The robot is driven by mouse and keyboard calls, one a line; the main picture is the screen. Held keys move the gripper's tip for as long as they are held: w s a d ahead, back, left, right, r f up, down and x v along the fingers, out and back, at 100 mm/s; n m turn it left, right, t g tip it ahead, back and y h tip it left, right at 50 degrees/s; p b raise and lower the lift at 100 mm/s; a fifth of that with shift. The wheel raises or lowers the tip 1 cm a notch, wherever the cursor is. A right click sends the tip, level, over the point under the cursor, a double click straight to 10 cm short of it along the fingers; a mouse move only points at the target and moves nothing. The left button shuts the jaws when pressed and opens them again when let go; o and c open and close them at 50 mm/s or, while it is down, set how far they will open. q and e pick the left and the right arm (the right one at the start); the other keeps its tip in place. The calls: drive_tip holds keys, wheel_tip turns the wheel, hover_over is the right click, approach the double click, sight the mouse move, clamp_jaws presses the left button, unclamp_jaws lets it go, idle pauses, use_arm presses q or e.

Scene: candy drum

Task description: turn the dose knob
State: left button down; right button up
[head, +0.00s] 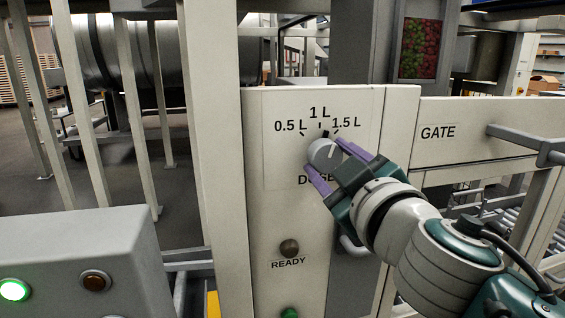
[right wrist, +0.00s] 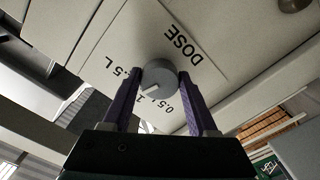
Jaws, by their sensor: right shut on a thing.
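The dose knob (head: 324,153) is a round grey knob on a pale panel, under the marks 0.5 L, 1 L and 1.5 L. My right gripper (head: 330,164) has its two purple fingers on either side of the knob and is shut on it. The right wrist view also shows the knob (right wrist: 159,78) between the fingers (right wrist: 160,90). The fingers hide part of the DOSE label in the head view. My left gripper is not in view.
Below the knob is a dark READY lamp (head: 289,248), with a green button (head: 289,313) under it. A grey box (head: 80,245) with a lit green lamp stands at lower left. A GATE panel (head: 460,130) with a handle is at right. Upright bars stand at left.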

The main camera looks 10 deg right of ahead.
drive_tip(key=shift+n, duration=1.7)
drive_tip(key=o, duration=1.4)
drive_tip(key=s+b, duration=0.2)
drive_tip(key=s, duration=0.8)
drive_tip(key=shift+d, duration=0.2)
